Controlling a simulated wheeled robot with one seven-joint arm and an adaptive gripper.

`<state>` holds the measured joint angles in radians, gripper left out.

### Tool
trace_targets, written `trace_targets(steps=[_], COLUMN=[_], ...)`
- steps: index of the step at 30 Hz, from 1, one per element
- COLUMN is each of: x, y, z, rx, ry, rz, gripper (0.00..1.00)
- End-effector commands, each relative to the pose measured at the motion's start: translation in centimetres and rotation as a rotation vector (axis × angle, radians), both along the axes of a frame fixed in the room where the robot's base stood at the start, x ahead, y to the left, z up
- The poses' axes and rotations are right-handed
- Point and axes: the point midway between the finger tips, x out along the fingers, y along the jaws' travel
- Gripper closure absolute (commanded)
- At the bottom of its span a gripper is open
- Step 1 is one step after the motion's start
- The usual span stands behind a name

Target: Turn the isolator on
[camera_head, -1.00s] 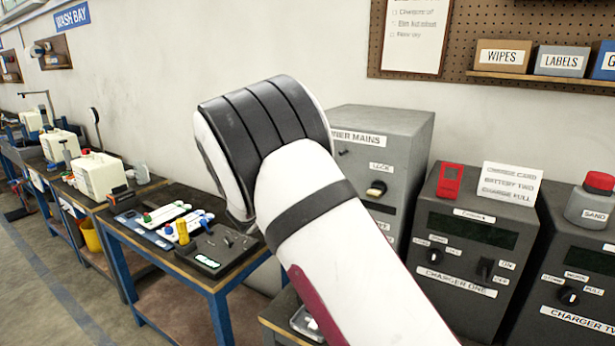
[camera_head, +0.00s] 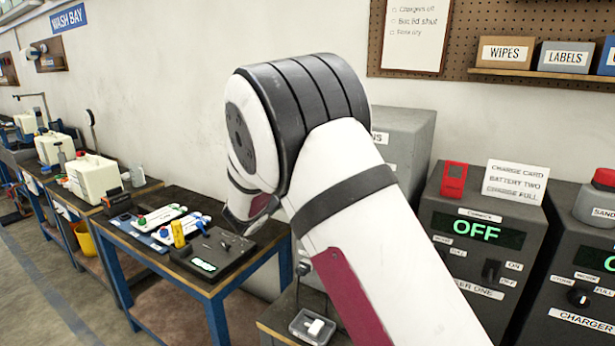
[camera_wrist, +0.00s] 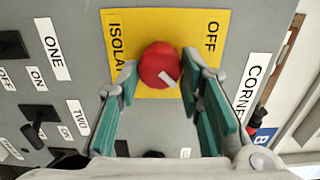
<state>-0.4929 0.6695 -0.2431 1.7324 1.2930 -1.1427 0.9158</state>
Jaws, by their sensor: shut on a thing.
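The isolator's red knob (camera_wrist: 158,62) sits on a yellow plate (camera_wrist: 215,20) lettered "ISOLA…" and "OFF" in the wrist view. A white mark on the knob points to the lower right of that picture. My gripper (camera_wrist: 160,75) has its two green-padded fingers on either side of the knob, shut on it. In the head view my arm hides the gripper, the knob and much of the grey mains cabinet (camera_head: 408,125). The charger one display (camera_head: 478,231) glows green with "OFF".
Black switches (camera_wrist: 32,132) labelled ONE and TWO are left of the fingers in the wrist view. In the head view, charger two (camera_head: 575,250) stands at the right with a partly cut-off green display. A workbench (camera_head: 190,262) with tools stands at the left.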

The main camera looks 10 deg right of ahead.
Motion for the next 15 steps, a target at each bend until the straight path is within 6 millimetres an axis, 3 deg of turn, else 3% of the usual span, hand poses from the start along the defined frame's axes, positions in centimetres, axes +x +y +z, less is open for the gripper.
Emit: trace_targets(steps=[14, 15], x=[-0.02, -0.02], y=[-0.08, -0.08], z=[-0.03, -0.03], rx=[0.011, 0.011], ry=[-0.011, -0.011], rz=[-0.002, -0.002], gripper=[0.94, 0.64])
